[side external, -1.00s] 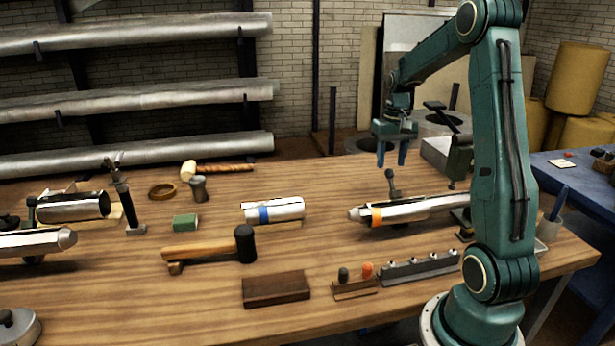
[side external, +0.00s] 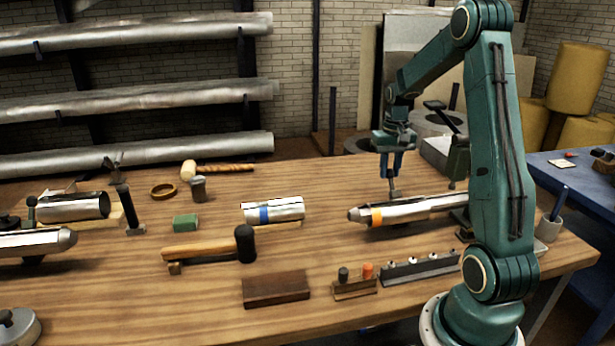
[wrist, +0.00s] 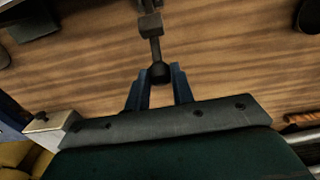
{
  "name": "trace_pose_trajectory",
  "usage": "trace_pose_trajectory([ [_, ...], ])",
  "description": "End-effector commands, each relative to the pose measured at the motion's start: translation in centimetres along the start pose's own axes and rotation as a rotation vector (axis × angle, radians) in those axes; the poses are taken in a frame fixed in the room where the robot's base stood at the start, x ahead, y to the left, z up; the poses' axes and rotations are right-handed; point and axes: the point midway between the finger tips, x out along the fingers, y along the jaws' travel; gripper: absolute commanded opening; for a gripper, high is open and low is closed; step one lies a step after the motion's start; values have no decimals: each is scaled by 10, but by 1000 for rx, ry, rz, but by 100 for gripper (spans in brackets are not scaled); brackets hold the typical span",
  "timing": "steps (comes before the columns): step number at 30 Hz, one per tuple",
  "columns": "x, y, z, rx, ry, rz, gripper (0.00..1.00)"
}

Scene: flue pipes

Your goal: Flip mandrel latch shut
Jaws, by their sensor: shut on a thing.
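The mandrel (side external: 425,209) is a grey metal bar with a pointed tip and an orange band, lying at the right of the bench. Its latch (side external: 394,192) is a dark lever behind the bar, standing roughly upright. My gripper (side external: 391,170) is above it, pointing down, with its blue fingers shut on the latch's top. In the wrist view, the round black latch knob (wrist: 159,73) sits between the fingertips of my gripper (wrist: 160,78). The latch's stem runs away from the knob to a block. The latch's foot is partly hidden behind the mandrel in the side view.
A second mandrel (side external: 35,242) lies at the far left. A metal pipe with a blue band (side external: 273,210), a black-headed mallet (side external: 245,243), a green block (side external: 185,223) and a brown block (side external: 276,288) lie on the bench. A socket rail (side external: 420,267) is in front of the mandrel.

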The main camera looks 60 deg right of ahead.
Motion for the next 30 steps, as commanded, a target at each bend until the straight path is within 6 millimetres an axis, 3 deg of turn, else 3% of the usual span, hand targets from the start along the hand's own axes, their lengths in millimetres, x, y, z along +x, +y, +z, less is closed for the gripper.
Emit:
trace_pose_trajectory([
  [14,-6,0,7,0,60,0,0],
  [30,-22,0,44,2,349,0,0],
])
